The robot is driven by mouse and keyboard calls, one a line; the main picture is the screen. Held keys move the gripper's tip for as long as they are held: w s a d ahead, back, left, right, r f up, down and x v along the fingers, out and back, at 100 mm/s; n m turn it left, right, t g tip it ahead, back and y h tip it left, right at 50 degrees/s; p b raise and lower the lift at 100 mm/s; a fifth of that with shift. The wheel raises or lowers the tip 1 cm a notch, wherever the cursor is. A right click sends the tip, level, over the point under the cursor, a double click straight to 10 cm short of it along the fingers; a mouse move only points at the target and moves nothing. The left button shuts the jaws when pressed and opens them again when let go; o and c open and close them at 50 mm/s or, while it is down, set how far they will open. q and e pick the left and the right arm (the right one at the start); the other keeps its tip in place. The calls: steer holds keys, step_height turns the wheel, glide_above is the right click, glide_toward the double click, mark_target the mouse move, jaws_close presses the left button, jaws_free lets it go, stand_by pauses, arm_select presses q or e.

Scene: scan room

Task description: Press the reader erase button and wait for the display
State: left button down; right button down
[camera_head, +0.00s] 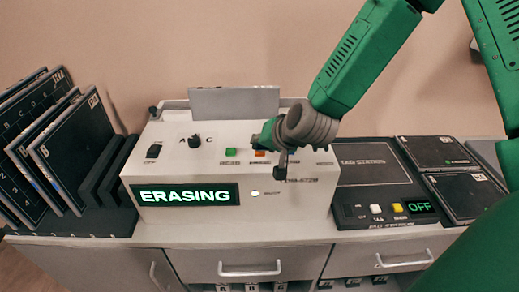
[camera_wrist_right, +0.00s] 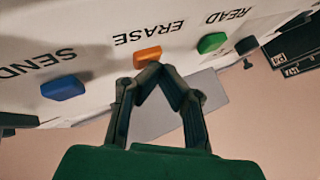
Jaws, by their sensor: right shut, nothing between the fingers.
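The reader (camera_head: 215,165) is a white box on the counter. Its display (camera_head: 186,195) shows ERASING in bright letters. The orange erase button (camera_head: 260,153) is on its top, partly hidden by my right gripper (camera_head: 258,143). In the right wrist view the orange button (camera_wrist_right: 147,55) sits beside the ERASE label. The fingers of my right gripper (camera_wrist_right: 155,68) are shut with nothing between them, tips right at the button's edge; I cannot tell whether they touch it. My left gripper is not in view.
A green button (camera_wrist_right: 212,42) and a blue button (camera_wrist_right: 62,88) flank the orange one. A rack of dark plates (camera_head: 75,150) stands left of the reader. A dark tag station (camera_head: 375,180) with an OFF display stands right. Drawers (camera_head: 250,265) are below.

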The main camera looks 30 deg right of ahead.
steer(key=shift+d+r+p, duration=0.15)
steer(key=shift+r+p, duration=0.65)
steer(key=shift+r, duration=0.1)
step_height(320, 180, up, 5)
steer(key=p, duration=0.4)
steer(key=shift+r+p, duration=0.1)
steer(key=shift+p, duration=0.3)
